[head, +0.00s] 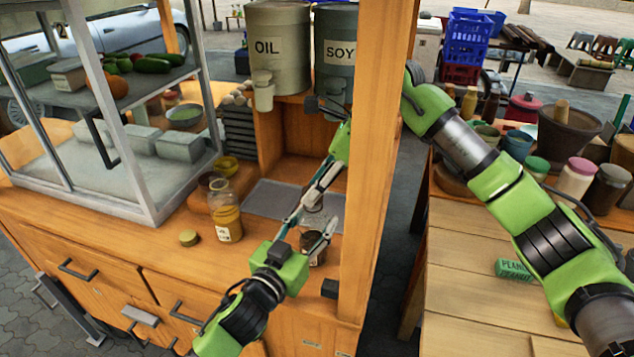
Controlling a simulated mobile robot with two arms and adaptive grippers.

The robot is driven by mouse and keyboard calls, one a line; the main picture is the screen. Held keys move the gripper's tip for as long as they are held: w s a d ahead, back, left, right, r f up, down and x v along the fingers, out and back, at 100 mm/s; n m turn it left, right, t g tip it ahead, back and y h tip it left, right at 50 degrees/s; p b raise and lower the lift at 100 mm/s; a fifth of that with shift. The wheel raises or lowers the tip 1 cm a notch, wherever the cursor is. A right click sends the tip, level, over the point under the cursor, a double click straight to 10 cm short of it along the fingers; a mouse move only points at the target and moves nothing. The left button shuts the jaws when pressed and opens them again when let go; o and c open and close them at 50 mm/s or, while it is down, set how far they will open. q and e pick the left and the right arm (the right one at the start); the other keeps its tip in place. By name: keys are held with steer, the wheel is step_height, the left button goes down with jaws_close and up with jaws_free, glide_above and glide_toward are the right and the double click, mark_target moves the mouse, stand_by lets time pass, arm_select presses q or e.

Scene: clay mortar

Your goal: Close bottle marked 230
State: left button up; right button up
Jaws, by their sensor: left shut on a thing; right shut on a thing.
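A glass bottle (314,252) with dark contents stands near the counter's right end, partly hidden by my grippers; no number is readable on it. My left gripper (318,245) is low beside this bottle and shut on it. My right gripper (304,208) reaches down from behind the wooden post to the bottle's upper part. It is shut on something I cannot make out. Another glass bottle (227,212) with yellowish contents stands to the left, with a white label too small to read surely. A round lid (188,237) lies on the counter beside it.
A wooden post (376,170) stands close to the right of both grippers and hides part of my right arm. A glass case (130,165) stands left. Oil (285,46) and soy (340,53) containers stand behind. A grey tray (270,195) lies behind the bottles.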

steer(key=shift+f, duration=0.5)
stand_by(0.4)
arm_select(q)
jaws_close()
arm_select(e)
steer(key=shift+s+m+t+h, duration=0.1)
steer(key=shift+m+t+h, duration=0.2)
steer(key=shift+m+t, duration=0.9)
steer(key=shift+m+g, duration=0.4)
steer(key=o, duration=0.7)
steer(key=shift+c, duration=0.2)
